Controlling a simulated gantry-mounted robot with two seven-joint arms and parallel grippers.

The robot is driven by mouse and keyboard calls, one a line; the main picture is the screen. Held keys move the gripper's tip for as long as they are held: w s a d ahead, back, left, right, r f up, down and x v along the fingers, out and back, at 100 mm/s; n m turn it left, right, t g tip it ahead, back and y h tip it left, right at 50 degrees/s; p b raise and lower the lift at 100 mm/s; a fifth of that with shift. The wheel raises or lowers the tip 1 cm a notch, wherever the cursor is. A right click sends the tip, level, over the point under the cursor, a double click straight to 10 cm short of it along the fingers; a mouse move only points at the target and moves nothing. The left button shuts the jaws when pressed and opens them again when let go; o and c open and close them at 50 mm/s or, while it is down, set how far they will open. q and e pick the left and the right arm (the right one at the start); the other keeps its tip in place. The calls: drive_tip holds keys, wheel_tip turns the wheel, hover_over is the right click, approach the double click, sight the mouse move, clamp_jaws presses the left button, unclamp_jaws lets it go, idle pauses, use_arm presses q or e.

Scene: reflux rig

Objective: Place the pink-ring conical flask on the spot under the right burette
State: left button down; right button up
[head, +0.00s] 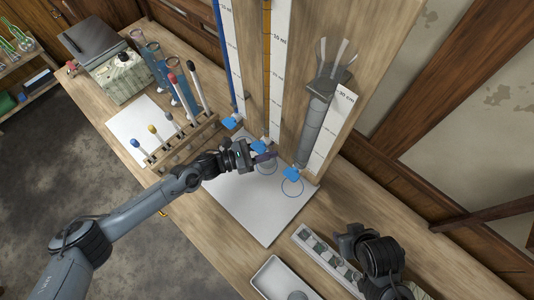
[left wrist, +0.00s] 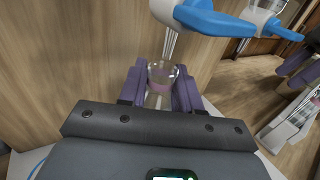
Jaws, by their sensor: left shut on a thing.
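The pink-ring conical flask (left wrist: 161,78) is clear glass with a pink band, seen between the purple fingers in the left wrist view. My left gripper (left wrist: 160,90) is shut on it. In the head view my left gripper (head: 264,157) is beside the middle spot (head: 267,168) and mostly hides the flask. That spot is bare. My right gripper (left wrist: 300,69) shows at the right edge of the left wrist view, fingers apart.
The orange burette (head: 266,75) and blue burette (head: 229,60) stand left of the grey one. Blue taps (left wrist: 214,18) overhang the flask's area. A rack (head: 185,140) stands left of the white board (head: 262,215).

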use_arm(q)
wheel_tip(320, 180, down, 3)
drive_tip(key=shift+r+b, duration=0.2)
drive_tip(key=shift+b, duration=0.55)
drive_tip(key=shift+f, duration=0.45)
drive_tip(key=shift+r, duration=0.1)
drive_tip(key=c, duration=0.8)
unclamp_jaws()
drive_tip(key=shift+f+b, duration=0.2)
drive_tip(key=shift+b, duration=0.1)
drive_tip(key=shift+r, duration=0.1)
